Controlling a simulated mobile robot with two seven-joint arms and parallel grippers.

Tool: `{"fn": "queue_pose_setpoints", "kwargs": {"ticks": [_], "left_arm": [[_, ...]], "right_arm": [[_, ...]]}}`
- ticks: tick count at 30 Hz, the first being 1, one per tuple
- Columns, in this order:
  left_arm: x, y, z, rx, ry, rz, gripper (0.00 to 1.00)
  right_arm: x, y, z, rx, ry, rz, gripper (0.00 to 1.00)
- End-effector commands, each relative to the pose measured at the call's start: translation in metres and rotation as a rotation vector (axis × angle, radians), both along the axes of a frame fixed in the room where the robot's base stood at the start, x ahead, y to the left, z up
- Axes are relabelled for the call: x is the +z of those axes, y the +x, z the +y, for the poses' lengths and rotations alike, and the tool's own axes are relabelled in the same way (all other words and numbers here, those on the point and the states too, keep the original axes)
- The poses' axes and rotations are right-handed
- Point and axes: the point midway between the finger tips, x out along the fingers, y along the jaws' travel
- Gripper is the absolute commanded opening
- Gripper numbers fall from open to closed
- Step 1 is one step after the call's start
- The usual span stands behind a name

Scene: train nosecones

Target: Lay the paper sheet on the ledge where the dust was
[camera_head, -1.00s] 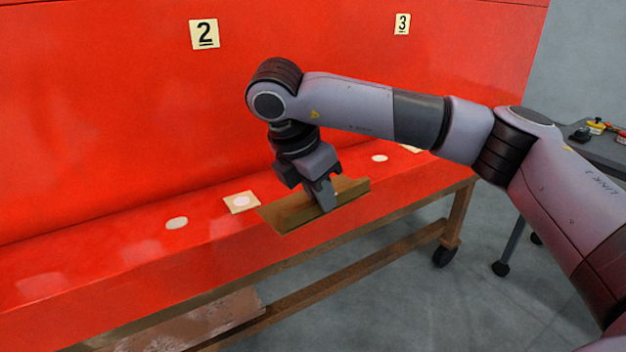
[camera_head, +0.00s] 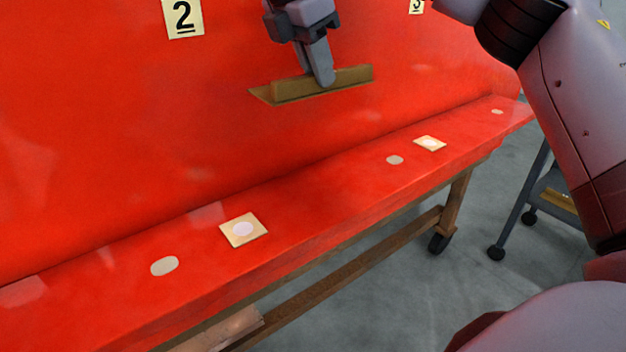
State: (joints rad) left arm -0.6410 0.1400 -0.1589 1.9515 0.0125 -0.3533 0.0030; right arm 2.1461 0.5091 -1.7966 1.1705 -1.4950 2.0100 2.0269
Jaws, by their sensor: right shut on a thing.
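My right gripper (camera_head: 322,80) is shut on a brown folded paper sheet (camera_head: 345,78). The sheet has a flat part and a raised strip, which the fingers pinch. It is held up in front of the red panel, above the ledge and apart from it. The red ledge (camera_head: 330,192) runs along the foot of the panel, from lower left to right. No dust can be made out on it. My left gripper is not in view.
On the ledge lie two tan squares with pale discs, one near the middle (camera_head: 243,230) and one farther right (camera_head: 429,143). Bare pale spots (camera_head: 164,266) show beside them. Number card 2 (camera_head: 183,17) is on the panel.

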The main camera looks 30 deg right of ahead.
Motion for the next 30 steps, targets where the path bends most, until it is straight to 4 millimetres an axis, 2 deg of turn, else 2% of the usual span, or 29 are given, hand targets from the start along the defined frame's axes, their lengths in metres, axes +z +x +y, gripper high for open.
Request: {"fn": "queue_pose_setpoints", "kwargs": {"ticks": [9,18,21,26,30], "left_arm": [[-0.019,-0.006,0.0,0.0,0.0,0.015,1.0],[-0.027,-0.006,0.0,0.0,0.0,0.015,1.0],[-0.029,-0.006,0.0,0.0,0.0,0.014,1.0],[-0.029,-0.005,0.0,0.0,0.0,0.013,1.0],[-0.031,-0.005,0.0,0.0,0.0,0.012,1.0]], "right_arm": [[-0.077,-0.001,0.0,0.001,0.001,0.007,0.0],[-0.139,-0.001,0.0,-0.001,0.002,0.004,0.0],[-0.151,-0.001,0.0,-0.001,0.001,0.003,0.0],[-0.159,-0.001,0.0,-0.001,0.0,0.001,0.0],[-0.176,-0.001,-0.001,-0.002,0.0,0.003,0.0]]}}
